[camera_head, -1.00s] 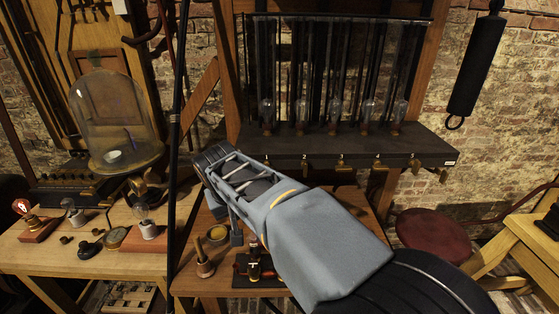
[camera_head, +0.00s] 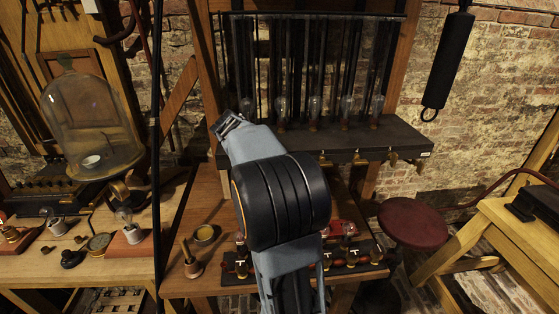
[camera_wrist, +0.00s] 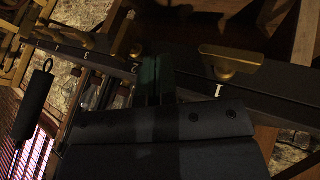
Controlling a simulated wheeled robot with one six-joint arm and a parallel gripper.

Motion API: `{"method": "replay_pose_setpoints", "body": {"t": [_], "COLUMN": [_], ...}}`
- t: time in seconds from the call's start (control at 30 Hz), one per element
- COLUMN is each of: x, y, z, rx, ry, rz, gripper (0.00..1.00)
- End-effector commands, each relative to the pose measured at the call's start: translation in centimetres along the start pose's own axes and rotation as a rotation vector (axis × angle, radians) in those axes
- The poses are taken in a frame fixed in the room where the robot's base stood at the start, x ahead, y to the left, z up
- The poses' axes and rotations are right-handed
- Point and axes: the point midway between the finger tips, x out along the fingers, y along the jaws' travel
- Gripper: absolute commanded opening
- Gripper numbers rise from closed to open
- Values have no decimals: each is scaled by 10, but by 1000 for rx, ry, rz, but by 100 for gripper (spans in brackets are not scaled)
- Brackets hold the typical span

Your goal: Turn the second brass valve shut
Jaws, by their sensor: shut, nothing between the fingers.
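In the head view the third valve (camera_head: 325,160), fourth valve (camera_head: 359,159) and fifth valve (camera_head: 393,158) show; my arm hides the first two. In the wrist view the first valve (camera_wrist: 231,58) is at the upper right, its handle roughly along the shelf edge. A brass piece that seems to be the second valve (camera_wrist: 136,50) is just left of my gripper (camera_wrist: 157,78). My gripper is shut and empty beside the shelf edge; contact cannot be told.
A red stool (camera_head: 412,222) stands at the right. A glass dome (camera_head: 90,120) is at the left.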

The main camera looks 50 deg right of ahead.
Motion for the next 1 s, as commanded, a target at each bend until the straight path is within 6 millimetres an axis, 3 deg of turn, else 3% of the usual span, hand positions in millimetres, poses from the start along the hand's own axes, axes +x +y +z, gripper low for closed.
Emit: {"method": "replay_pose_setpoints", "body": {"t": [0.1, 0.43, 1.0], "x": [16, 30, 30], "y": [6, 33, 33], "z": [-1, 0, 0], "rx": [2, 0, -2], "ry": [-2, -1, 1], "rz": [0, -1, -12], "gripper": [0, 0, 0]}}
